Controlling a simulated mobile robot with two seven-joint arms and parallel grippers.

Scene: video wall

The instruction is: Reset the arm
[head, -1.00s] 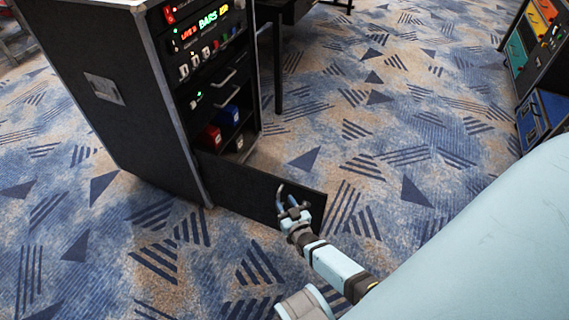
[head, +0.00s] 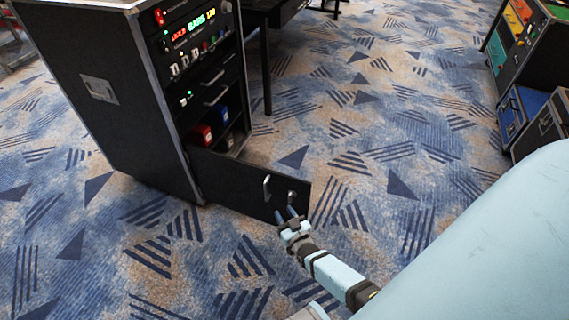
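My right gripper (head: 287,214) is in front of the lower edge of an open black door panel (head: 235,180). Its two fingers are apart, with nothing seen between them. A pale handle (head: 266,187) and a small round fitting (head: 292,196) on the door are above the fingertips, and the gripper looks clear of the handle. The door stands swung out from the black rack cabinet (head: 120,125). My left gripper is not in view.
Red (head: 201,135) and blue (head: 228,115) boxes sit in the cabinet's open lower bay. A black table (head: 268,60) stands behind. Equipment cases (head: 522,110) stand at the right. Patterned carpet (head: 400,160) between them is clear.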

